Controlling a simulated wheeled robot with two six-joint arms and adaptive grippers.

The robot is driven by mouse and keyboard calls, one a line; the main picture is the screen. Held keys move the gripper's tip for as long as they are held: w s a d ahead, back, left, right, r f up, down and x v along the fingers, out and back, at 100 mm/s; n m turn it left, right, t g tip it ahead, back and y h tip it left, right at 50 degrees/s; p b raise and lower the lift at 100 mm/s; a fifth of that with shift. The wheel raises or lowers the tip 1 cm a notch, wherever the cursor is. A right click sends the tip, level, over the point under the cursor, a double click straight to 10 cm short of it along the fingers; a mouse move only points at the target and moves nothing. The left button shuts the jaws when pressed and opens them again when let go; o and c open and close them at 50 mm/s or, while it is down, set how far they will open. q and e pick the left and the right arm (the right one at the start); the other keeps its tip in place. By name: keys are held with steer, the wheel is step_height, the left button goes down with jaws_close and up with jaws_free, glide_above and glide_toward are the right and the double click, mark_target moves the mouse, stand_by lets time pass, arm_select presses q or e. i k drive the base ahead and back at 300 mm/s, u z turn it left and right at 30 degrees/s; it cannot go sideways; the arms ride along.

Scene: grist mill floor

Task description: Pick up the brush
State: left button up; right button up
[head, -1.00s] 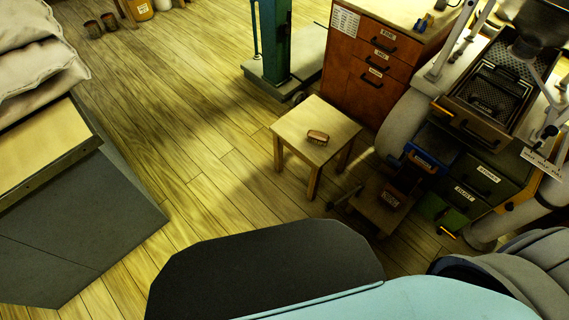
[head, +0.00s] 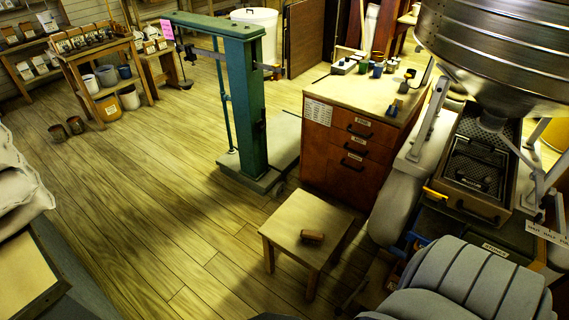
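A small brown brush (head: 312,236) lies on top of a low square wooden stool (head: 291,221), near the stool's right side. The stool stands on the plank floor in the lower middle of the head view. Neither of my grippers shows in the head view, and nothing is touching the brush. A grey rounded shape, probably a link of my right arm, fills the lower right and hides what lies behind it.
A green platform scale (head: 247,100) stands behind the stool. A wooden drawer cabinet (head: 345,150) is behind it to the right. A mill with a metal hopper (head: 500,50) and sieve tray (head: 478,165) is at the right.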

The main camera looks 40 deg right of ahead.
mark_target(318, 237)
steer(key=z, duration=0.2)
steer(key=i, duration=0.9)
steer(key=z, duration=1.3)
steer(key=i, duration=0.55)
steer(key=z, duration=0.6)
